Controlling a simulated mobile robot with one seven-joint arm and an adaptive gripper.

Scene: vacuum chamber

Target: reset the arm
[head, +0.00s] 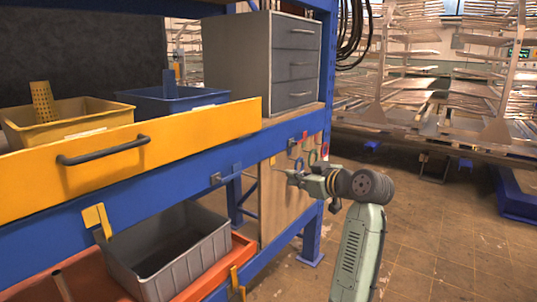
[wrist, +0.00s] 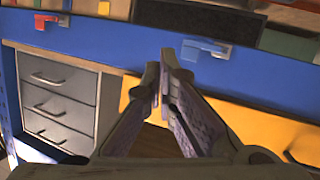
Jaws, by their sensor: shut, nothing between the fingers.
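My arm (head: 360,235) rises from the lower right in the head view, bent at a dark round joint. My gripper (head: 283,171) points left toward the blue workbench frame, near its right end. In the wrist view my gripper (wrist: 166,62) is shut and empty, its two fingers meeting at the tips. The picture there is turned, and a blue beam (wrist: 130,40) lies beyond the fingertips. I cannot tell the exact gap between the fingertips and the bench.
A yellow drawer front (head: 180,148) with a dark handle juts out at left. A yellow bin (head: 70,118) and a blue bin (head: 170,100) sit behind it. A grey bin (head: 195,265) is below. A grey drawer cabinet (head: 265,60) stands on the bench. Floor at right (head: 440,230) is open.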

